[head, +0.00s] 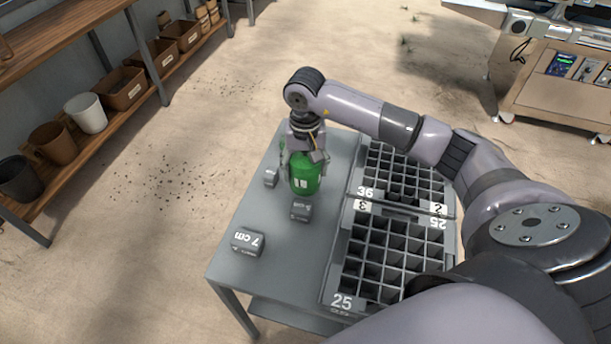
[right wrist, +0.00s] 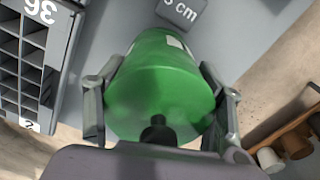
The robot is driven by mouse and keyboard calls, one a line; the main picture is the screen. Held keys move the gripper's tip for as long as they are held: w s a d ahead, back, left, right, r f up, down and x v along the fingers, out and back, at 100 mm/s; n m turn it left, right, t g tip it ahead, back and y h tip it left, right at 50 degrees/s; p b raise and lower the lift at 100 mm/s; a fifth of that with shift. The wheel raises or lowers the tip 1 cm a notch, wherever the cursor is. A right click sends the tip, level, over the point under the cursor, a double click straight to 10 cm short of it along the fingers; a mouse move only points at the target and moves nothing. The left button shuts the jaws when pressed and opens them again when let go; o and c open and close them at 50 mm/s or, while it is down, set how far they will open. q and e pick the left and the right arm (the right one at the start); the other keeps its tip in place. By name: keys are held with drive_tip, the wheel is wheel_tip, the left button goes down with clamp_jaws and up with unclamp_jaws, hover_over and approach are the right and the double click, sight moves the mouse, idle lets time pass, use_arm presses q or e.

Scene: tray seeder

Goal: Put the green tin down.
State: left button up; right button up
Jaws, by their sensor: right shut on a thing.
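The green tin (head: 304,178) is over the grey table (head: 290,285) in the head view, to the left of the seed trays. My right gripper (head: 304,163) comes down on it from above and is shut on it. In the right wrist view the tin (right wrist: 162,85) is held between the two fingers of the right gripper (right wrist: 160,105), one finger on each side. A dark knob shows on its near end. I cannot tell whether its underside touches the table. My left gripper is not in view.
Trays marked 36 (head: 365,192) and 25 (head: 342,301) fill the table's right side. A shelf with pots (head: 150,98) stands left.

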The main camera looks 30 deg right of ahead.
drive_tip(key=shift+f, duration=2.25)
drive_tip(key=o, duration=1.5)
drive_tip(key=shift+o, duration=0.2)
